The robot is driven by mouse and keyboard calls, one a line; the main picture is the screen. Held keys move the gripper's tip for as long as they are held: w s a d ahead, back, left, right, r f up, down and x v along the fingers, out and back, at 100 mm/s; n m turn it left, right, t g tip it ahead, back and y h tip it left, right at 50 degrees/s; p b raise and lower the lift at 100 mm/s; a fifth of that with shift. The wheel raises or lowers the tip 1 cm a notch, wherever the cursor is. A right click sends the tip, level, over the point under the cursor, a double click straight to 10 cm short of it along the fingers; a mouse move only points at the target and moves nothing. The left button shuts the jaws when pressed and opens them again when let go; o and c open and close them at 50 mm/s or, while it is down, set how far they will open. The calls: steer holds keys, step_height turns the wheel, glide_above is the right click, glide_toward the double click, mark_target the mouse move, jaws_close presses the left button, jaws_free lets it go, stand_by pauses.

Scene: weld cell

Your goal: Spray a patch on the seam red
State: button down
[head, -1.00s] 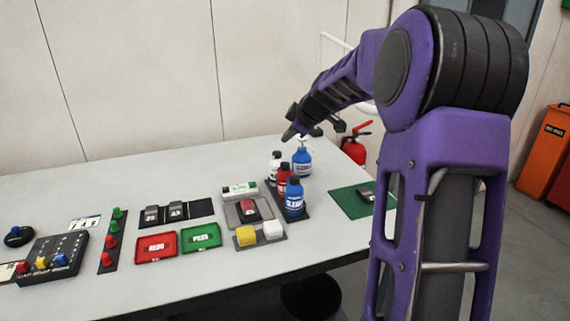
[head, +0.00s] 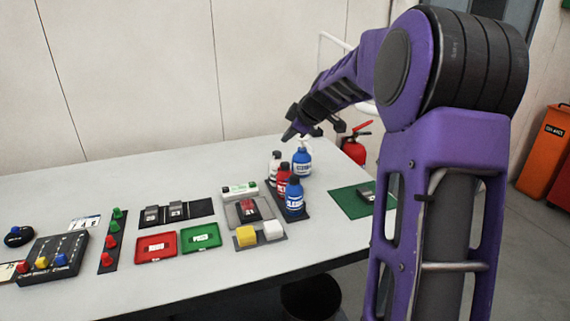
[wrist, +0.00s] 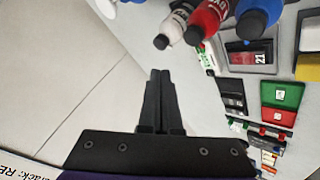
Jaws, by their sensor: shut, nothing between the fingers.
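A red bottle with a dark cap (head: 283,180) stands on a dark mat between a white bottle (head: 274,167) and a blue bottle (head: 294,197). In the wrist view, the red bottle (wrist: 208,18) is at the top, right of my fingers. A dark block with a red face (head: 249,209) lies in a grey tray (head: 232,218) left of the bottles. I cannot make out a seam on it. My gripper (head: 288,134) is above the table's back part, near the bottles. In the wrist view, its fingers (wrist: 160,74) are together and empty.
A larger blue bottle (head: 302,162) stands behind the others. Red (head: 156,247) and green (head: 201,237) trays lie at the front, with yellow (head: 246,236) and white (head: 272,229) blocks to their right. A control box (head: 45,257) is at left. The table's back left is clear.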

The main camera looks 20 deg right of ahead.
steer(key=r+m, duration=0.1)
steer(key=m, duration=0.5)
steer(key=r+m+p, duration=0.1)
steer(key=m, duration=0.5)
steer(key=r+m+h+p, duration=0.1)
steer(key=r+m, duration=0.1)
steer(key=m, duration=0.5)
steer(key=shift+a, duration=0.35)
steer(key=shift+f, duration=0.15)
steer(key=b, duration=0.4)
glide_above(286, 166)
step_height(286, 166, down, 6)
steer(key=shift+f, duration=1.35)
steer(key=shift+f, duration=0.4)
